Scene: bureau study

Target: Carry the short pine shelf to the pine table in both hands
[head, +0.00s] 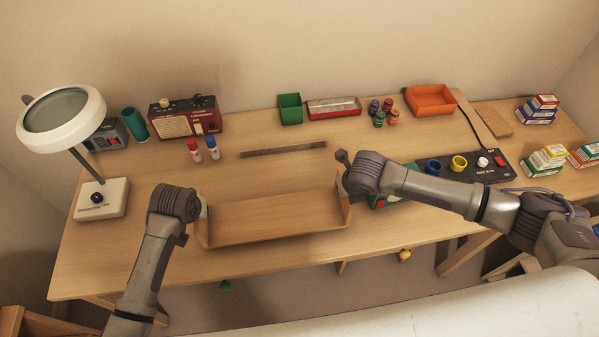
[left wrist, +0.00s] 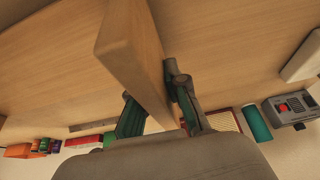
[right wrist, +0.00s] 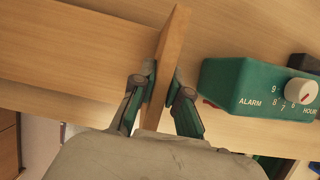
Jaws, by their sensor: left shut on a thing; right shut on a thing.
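The short pine shelf (head: 270,218) is a board with an upright panel at each end, over the front middle of the pine table (head: 100,258) in the head view. I cannot tell whether it touches the tabletop. My left gripper (head: 199,208) is shut on its left end panel; the left wrist view shows that panel (left wrist: 135,50) between the fingers (left wrist: 160,102). My right gripper (head: 345,192) is shut on the right end panel, and the right wrist view shows that panel (right wrist: 168,60) between the fingers (right wrist: 155,98).
A green alarm box (right wrist: 245,85) stands close right of the shelf. A magnifier lamp (head: 102,198) stands at the left. Behind the shelf are a dark strip (head: 283,149), a red radio (head: 186,120) and small bottles (head: 212,148). A black panel (head: 455,168) lies right.

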